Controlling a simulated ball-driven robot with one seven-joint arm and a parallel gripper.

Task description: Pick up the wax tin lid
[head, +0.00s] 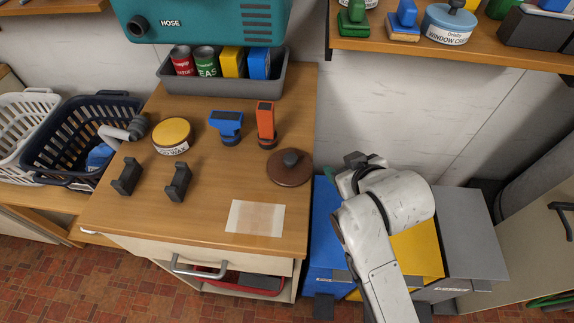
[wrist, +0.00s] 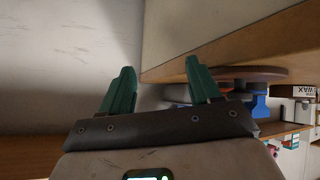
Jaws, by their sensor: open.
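A brown round lid with a dark knob (head: 290,168) lies on the right part of the wooden worktop, apparently the wax tin lid. It shows edge-on in the wrist view (wrist: 252,73), which looks upside down. The wax tin (head: 172,138), with a yellow top and white label, stands further left; part of it shows at the wrist view's right edge (wrist: 302,91). My gripper (head: 347,172) is just right of the worktop's edge, apart from the lid and partly hidden by my arm. In the wrist view its green fingers (wrist: 159,68) are apart and empty.
Two dark brackets (head: 178,182) and a pale sheet (head: 255,218) are on the worktop. A grey tray of cans (head: 222,90) is at the back; a shelf (head: 450,52) overhangs the upper right.

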